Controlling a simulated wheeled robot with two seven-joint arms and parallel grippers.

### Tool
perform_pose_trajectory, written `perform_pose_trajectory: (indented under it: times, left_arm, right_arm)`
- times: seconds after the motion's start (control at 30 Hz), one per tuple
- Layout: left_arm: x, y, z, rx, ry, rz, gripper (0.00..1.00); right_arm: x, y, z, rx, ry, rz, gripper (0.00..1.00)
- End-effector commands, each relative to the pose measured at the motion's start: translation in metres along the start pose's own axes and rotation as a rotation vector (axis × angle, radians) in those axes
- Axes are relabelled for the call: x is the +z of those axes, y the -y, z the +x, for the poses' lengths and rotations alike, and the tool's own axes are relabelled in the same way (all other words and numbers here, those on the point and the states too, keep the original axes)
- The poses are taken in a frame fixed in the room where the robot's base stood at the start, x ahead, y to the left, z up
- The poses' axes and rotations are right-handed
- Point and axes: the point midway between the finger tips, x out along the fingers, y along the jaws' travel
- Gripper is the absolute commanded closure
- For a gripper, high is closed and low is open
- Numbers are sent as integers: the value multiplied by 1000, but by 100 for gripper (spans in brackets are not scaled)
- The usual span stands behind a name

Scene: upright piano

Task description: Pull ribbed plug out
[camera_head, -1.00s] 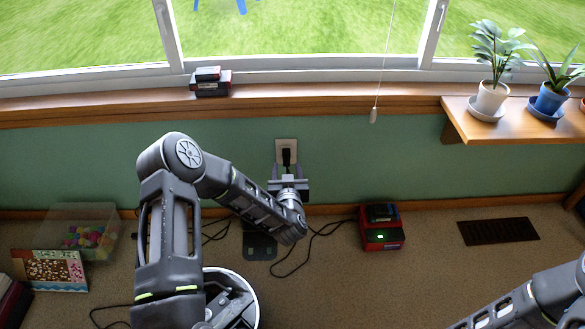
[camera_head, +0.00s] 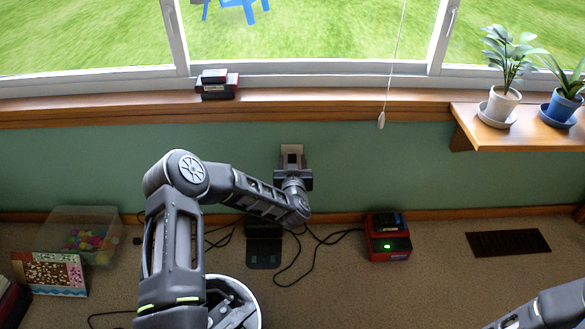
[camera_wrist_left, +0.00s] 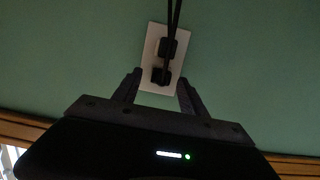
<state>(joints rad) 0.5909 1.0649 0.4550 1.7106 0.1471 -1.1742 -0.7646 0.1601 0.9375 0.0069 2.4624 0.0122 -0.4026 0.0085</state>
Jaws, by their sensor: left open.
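A pale outlet plate (camera_head: 292,150) is on the green wall under the window. In the left wrist view two dark plugs sit in the plate (camera_wrist_left: 150,45): an upper plug (camera_wrist_left: 168,47) with cords running up, and a lower plug (camera_wrist_left: 160,76). The ribs are too small and dark to make out on either. My left gripper (camera_head: 292,172) is at the outlet and hides its lower part. In the wrist view its two fingers (camera_wrist_left: 158,82) are open, one on each side of the lower plug, with nothing visibly gripped.
A red device (camera_head: 388,240) with a green light and a dark flat box (camera_head: 264,245) are on the carpet among loose black cables. A clear bin (camera_head: 80,235) stands at left. A wooden shelf (camera_head: 520,128) with potted plants juts out at right.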

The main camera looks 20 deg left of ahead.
Motion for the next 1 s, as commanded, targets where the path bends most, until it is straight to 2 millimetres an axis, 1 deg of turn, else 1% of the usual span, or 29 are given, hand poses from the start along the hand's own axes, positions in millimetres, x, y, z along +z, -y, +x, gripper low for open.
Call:
perform_pose_trajectory:
  times: [0.2,0.8,1.0]
  left_arm:
    - [0,0,0,0,0,0,50]
    - [0,0,0,0,0,0,99]
    - [0,0,0,0,0,0,100]
  right_arm:
    - [0,0,0,0,-1,0,64]
    - [0,0,0,0,0,0,64]
    - [0,0,0,0,0,0,64]
